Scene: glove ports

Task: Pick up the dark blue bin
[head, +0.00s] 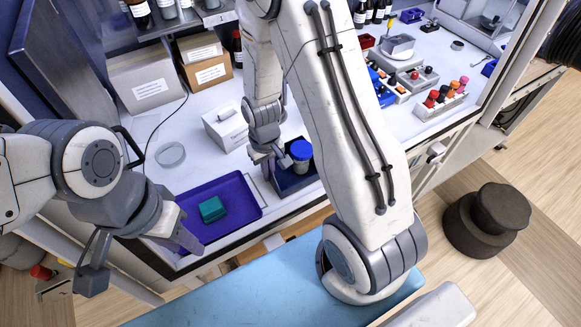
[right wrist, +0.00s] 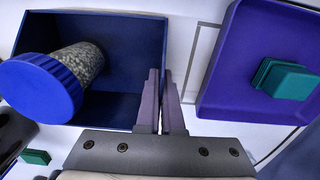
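The dark blue bin (head: 294,184) is on the white worktop near its front edge. A jar with a blue lid (head: 301,150) and speckled contents stands in it. The right wrist view shows the bin (right wrist: 110,108) and the jar (right wrist: 85,65) from above. My right gripper (head: 266,158) is at the bin's left wall in the head view. In the right wrist view its two fingers (right wrist: 163,90) are close together with the bin wall between them. My left gripper (head: 135,256) is open and empty, its fingers wide apart in front of the worktop.
A purple tray (head: 240,198) with a teal block (head: 212,209) lies left of the bin. A white box (head: 226,128) and a glass dish (head: 170,155) are behind. A rack with coloured caps (head: 440,98) stands to the right, beyond my right arm.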

